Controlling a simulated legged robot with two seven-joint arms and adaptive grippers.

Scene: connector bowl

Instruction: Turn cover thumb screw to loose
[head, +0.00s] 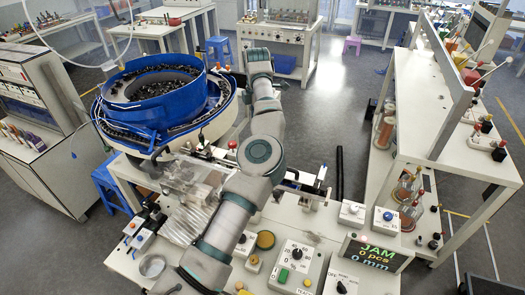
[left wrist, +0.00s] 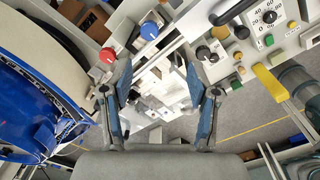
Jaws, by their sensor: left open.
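I cannot pick out the cover thumb screw with certainty. A clear cover-like part (head: 190,185) sits beside the bowl in the head view, partly hidden by my left arm. A small red knob (head: 232,144) stands behind it. In the left wrist view my left gripper (left wrist: 160,110) is open and empty, its two blue-grey fingers wide apart. Pale machine parts (left wrist: 165,82) show beyond and between the fingers; contact is not visible.
The blue feeder bowl (head: 160,95), holding dark parts, stands at left; it also fills the left of the wrist view (left wrist: 35,85). A dial panel (head: 295,262) and a display reading JAM (head: 376,253) are at the front. A white shelf bench (head: 455,150) stands at right.

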